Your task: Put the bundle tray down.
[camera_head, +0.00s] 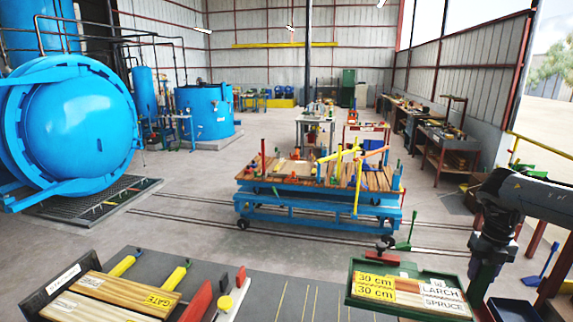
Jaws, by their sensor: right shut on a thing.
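The bundle tray is a green-rimmed tray (352,270) at the lower right. It carries wood with yellow "30 cm" labels (375,287) and white "LARCH" and "SPRUCE" labels (442,298). My right gripper (478,284) comes down at the tray's right end and is shut on the bundle tray; its fingertips are mostly hidden. The tray looks roughly level, and I cannot tell whether its underside touches anything. My left gripper is not in view.
A grey bench top (285,296) with yellow lines lies along the front. At its left is a dark tray (45,292) with labelled boards and yellow-handled tools. A blue-framed cart (315,205) stands on rails beyond, and a blue autoclave (75,115) at left.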

